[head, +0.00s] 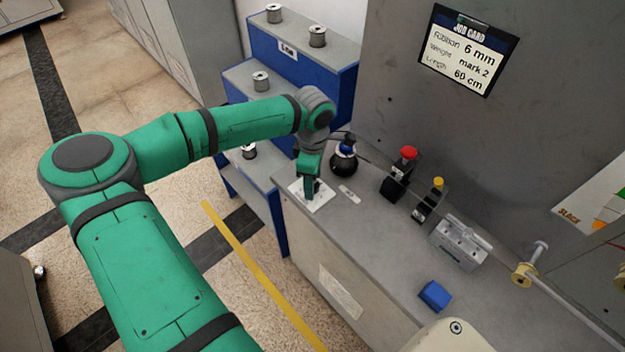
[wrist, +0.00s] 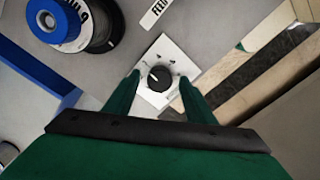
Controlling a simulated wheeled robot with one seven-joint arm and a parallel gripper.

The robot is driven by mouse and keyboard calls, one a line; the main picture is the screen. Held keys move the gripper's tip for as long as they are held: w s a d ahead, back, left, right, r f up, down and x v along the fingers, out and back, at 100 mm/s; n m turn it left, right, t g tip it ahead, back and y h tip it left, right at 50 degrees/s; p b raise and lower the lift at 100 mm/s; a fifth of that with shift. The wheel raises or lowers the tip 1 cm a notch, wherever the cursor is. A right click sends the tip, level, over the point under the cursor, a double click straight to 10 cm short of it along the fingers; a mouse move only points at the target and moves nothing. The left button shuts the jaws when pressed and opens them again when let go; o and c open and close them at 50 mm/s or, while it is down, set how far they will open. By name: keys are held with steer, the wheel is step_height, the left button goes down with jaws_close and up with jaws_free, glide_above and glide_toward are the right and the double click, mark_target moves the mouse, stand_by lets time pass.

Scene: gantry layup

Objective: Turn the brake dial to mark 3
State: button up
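The brake dial (wrist: 159,78) is a round black knob with a white pointer line, on a white square plate (wrist: 183,65) with small dark marks. In the wrist view the pointer points to the upper left; I cannot read which mark it meets. My gripper (wrist: 160,84) is open, with one green finger on each side of the dial and gaps between. In the head view my gripper (head: 309,188) is over the plate (head: 322,200) on the near left corner of the grey bench, and it hides the dial.
A black spool holder with a blue top (head: 345,155) stands close behind the plate. Red-topped (head: 408,153) and yellow-topped (head: 437,184) devices stand further right, with a blue block (head: 434,295) in front. A job card (head: 467,50) reads 6 mm, mark 2, 60 cm.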

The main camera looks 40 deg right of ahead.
step_height(320, 180, up, 11)
stand_by(0.8)
steer(key=shift+f, duration=0.1)
